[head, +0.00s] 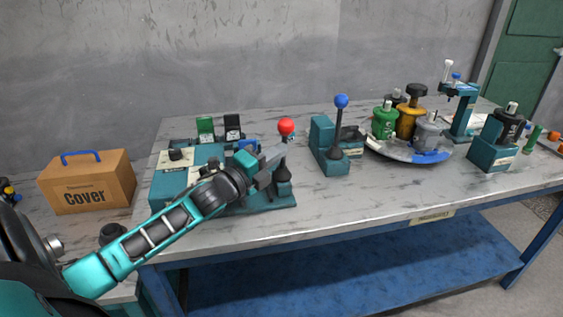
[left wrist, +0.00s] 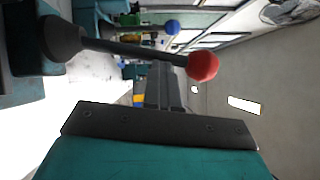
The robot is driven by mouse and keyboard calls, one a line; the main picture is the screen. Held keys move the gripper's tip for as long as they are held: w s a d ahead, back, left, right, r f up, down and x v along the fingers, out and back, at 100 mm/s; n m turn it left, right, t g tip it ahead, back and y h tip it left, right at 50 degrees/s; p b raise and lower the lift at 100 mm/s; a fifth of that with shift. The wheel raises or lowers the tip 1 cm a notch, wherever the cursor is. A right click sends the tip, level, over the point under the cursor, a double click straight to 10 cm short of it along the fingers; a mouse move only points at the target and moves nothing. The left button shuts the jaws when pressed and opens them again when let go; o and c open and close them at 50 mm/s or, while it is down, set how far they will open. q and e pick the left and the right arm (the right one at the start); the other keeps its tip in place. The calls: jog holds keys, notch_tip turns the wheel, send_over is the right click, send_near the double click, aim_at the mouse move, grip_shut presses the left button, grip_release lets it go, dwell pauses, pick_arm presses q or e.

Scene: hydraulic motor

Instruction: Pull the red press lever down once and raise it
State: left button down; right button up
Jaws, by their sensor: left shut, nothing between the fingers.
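The red press lever (head: 286,127) stands nearly upright on the teal press at the table's left half, its red ball at the top of a dark shaft. My arm hides part of the press. My right gripper is not in view.
A second lever with a blue ball (head: 341,101) stands to the right on a teal base. Further right is a round tray (head: 385,153) with green, orange and grey parts. A cardboard box marked Cover (head: 88,183) stands at left. The table's front middle (head: 370,200) is clear.

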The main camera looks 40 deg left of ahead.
pick_arm(q)
jog(key=shift+w+a+r+p, duration=0.3)
jog(key=shift+w+a+r, duration=0.25)
jog(key=shift+w+a, duration=0.3)
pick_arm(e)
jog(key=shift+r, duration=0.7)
pick_arm(q)
jog(key=shift+a+r, duration=0.15)
